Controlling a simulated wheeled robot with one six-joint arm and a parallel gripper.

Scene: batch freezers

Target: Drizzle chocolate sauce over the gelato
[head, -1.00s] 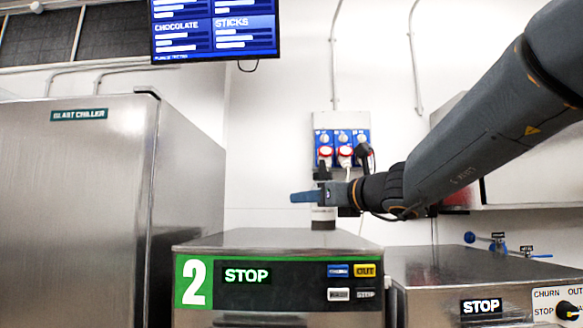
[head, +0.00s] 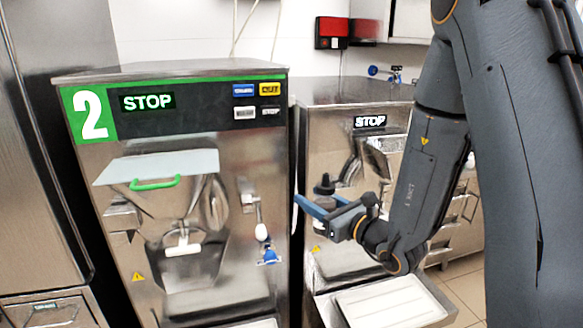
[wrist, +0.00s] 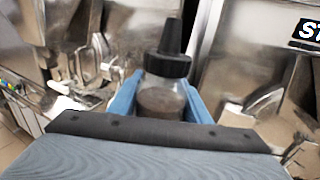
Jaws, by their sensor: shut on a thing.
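My gripper (head: 318,207) is in front of the gap between the two freezer machines, near the right one. It is shut on a squeeze bottle (wrist: 162,100) with a black nozzle cap and dark brown sauce inside. The wrist view shows the bottle upright between the blue fingers. In the head view only its dark cap (head: 324,186) shows clearly above the fingers. I cannot make out any gelato for certain. A steel tray with a white inside (head: 395,303) sits below and right of my gripper; its contents are unclear.
Freezer machine 2 (head: 200,115) stands left, with a clear hopper lid, a green handle and a spout. The right machine (head: 330,95) is close behind my gripper. A steel cabinet (head: 30,200) is at the far left. Open tiled floor (head: 465,280) shows at the right.

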